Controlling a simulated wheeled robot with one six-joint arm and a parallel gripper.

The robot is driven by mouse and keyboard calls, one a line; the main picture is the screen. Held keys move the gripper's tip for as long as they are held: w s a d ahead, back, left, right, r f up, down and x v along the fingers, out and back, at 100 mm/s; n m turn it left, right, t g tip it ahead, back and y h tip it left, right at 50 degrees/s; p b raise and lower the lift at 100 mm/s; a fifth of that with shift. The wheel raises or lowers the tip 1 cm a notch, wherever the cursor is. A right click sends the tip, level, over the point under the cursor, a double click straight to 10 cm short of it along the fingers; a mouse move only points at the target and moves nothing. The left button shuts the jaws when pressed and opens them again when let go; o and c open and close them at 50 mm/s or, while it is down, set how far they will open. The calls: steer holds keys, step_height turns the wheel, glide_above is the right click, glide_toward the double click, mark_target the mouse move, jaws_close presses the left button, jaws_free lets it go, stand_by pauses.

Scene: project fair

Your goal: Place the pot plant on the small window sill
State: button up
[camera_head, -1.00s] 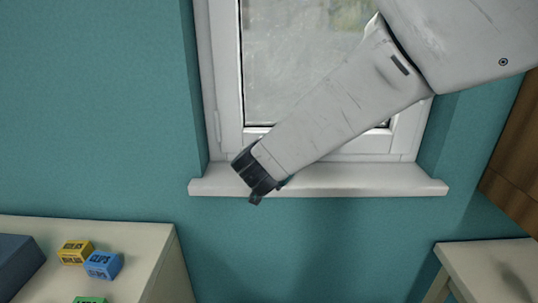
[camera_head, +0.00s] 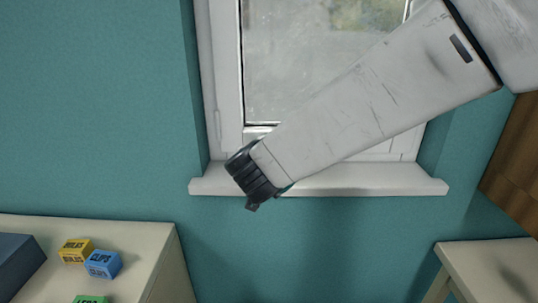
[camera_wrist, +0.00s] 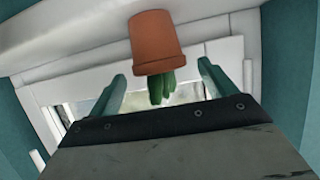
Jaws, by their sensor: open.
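The pot plant, a terracotta pot (camera_wrist: 155,42) with green leaves (camera_wrist: 161,88), shows in the wrist view, which has the sill at the top and the window below. The pot's base is toward the white sill (camera_wrist: 80,25), and it looks upright on it. My gripper (camera_wrist: 160,70) is open, its two green fingers spread to either side of the leaves, with the pot just beyond the fingertips. In the head view the small window sill (camera_head: 375,180) is white and its middle is partly covered by my arm. The pot plant is hidden there.
A pale table (camera_head: 140,240) at lower left holds a yellow box (camera_head: 75,250), a blue box (camera_head: 103,264), a green box (camera_head: 90,299) and a dark blue object (camera_head: 15,262). A pale stool or table (camera_head: 490,262) stands at lower right. The sill's right part is clear.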

steer(key=s+d+r+n+g+y, duration=0.3)
steer(key=s+d+r+y, duration=0.1)
steer(key=s+r+y, duration=0.4)
steer(key=s+d+f+m+g+h, duration=0.1)
steer(key=s+d+f+g+h, duration=0.2)
steer(key=s+d, duration=0.8)
steer(key=s+d+f+m+g+h, duration=0.1)
steer(key=s+d+f+g+h, duration=0.2)
steer(key=s+d, duration=0.7)
step_height(320, 180, down, 3)
steer(key=s+g, duration=0.1)
steer(key=g, duration=0.2)
steer(key=shift+s+d+r+h, duration=0.2)
steer(key=shift+s+d+h, duration=0.15)
steer(key=shift+s+h, duration=0.05)
